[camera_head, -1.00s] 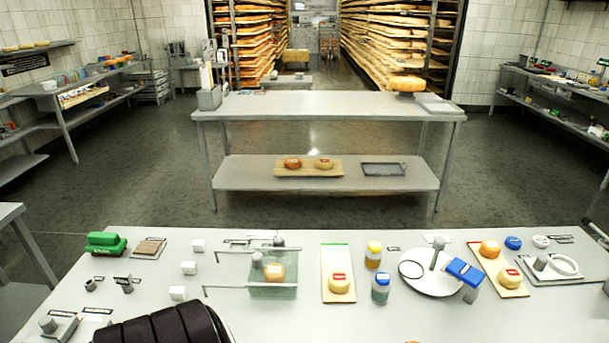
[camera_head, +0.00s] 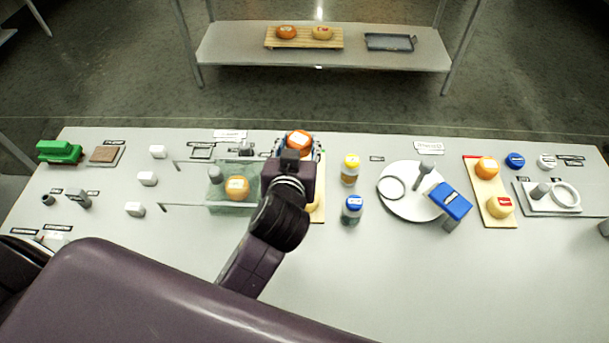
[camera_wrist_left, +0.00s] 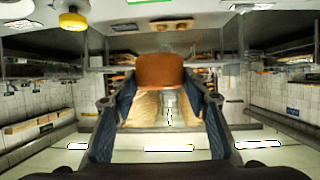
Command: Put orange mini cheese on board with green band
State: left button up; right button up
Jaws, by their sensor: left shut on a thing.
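My left gripper (camera_head: 299,150) is shut on an orange mini cheese (camera_head: 299,141) with a white label, held over the far side of the board (camera_head: 319,214). The cheese (camera_wrist_left: 160,70) also shows between the two fingertips in the left wrist view. Most of the board, including its green band, is hidden behind my gripper and arm. A yellow cheese (camera_head: 314,203) on the board is partly hidden. Whether the held cheese touches the board cannot be told. My right gripper is not in view.
A green translucent tray (camera_head: 222,208) with an orange cheese (camera_head: 237,188) lies just left. Bottles with yellow (camera_head: 351,161) and blue (camera_head: 354,202) caps stand to the right. Beyond are a white turntable (camera_head: 405,207) and a red-banded board (camera_head: 493,220) with two cheeses. The front table is clear.

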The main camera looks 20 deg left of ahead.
aim_at(307, 134)
pick_arm(q)
jog(key=r+m+h, duration=0.1)
jog(key=r, duration=0.1)
jog(key=w+r+h, duration=0.1)
jog(key=r, duration=0.1)
jog(key=w+d+r+m+h, duration=0.1)
jog(key=r, duration=0.1)
jog(key=shift+w+r+m+t+p, duration=0.25)
jog(key=shift+m+t+p, duration=0.05)
jog(key=shift+p, duration=0.1)
jog(key=shift+w+r, duration=0.15)
jog(key=shift+w, duration=0.05)
notch_tip(307, 134, down, 7)
notch_tip(307, 134, down, 9)
jog(key=shift+f, duration=0.1)
notch_tip(307, 134, down, 3)
jog(key=shift+f+p, duration=0.1)
jog(key=shift+p, duration=0.2)
jog(key=shift+f, duration=0.2)
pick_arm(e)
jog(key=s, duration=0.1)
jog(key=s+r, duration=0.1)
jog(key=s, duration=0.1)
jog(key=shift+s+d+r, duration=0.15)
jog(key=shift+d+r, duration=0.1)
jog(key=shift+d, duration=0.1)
pick_arm(q)
jog(key=o, duration=1.2)
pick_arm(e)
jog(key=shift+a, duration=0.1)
